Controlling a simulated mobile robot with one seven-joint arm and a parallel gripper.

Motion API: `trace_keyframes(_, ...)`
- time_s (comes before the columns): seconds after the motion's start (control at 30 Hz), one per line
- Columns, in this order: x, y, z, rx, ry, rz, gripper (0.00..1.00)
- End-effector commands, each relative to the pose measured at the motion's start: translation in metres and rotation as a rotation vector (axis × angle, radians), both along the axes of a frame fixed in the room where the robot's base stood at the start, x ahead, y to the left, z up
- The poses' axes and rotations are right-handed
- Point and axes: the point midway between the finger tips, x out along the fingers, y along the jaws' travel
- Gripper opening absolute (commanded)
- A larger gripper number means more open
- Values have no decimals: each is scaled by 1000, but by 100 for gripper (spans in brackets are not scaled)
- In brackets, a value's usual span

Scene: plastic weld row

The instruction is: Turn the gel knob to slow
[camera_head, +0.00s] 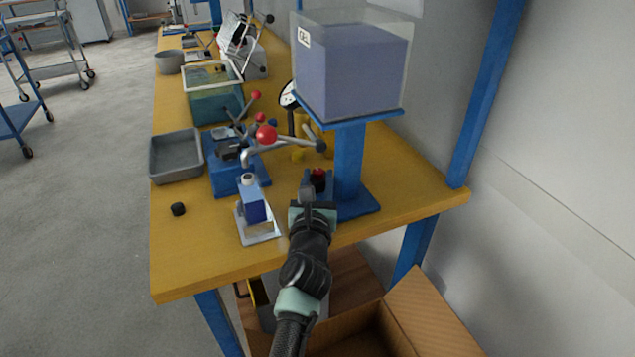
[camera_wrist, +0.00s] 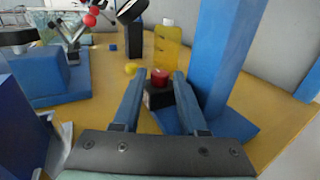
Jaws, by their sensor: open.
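The gel knob is a small red knob (camera_head: 318,175) on a dark block at the foot of the blue stand (camera_head: 348,160). The stand bears a clear tank (camera_head: 352,65) of purple gel with a white label. In the wrist view the red knob (camera_wrist: 159,77) sits on its black base (camera_wrist: 157,97), between and slightly beyond my finger tips. My gripper (camera_wrist: 158,88) is open, one finger on each side of the knob, with nothing held. In the head view my gripper (camera_head: 317,187) is right in front of the knob. I cannot tell whether the fingers touch it, and no slow mark is readable.
A blue block on a metal plate (camera_head: 258,237) stands close left of my gripper. A blue press with a red-balled lever (camera_head: 266,135) is behind it. A yellow bottle (camera_wrist: 167,45) stands behind the knob. A grey tray (camera_head: 176,170) lies left. The table's front left is mostly clear.

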Motion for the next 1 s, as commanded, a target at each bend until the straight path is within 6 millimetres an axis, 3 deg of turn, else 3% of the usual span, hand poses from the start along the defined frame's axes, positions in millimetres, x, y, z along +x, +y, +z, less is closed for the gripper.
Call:
trace_keyframes(0.17, 0, 0, 0, 0, 0, 0, 42)
trace_keyframes(0.4, 0, 0, 0, 0, 0, 0, 1)
trace_keyframes(0.73, 0, -4, -4, 1, 2, 17, 0)
trace_keyframes(1.0, 1, -9, -7, 4, 2, 164, 0)
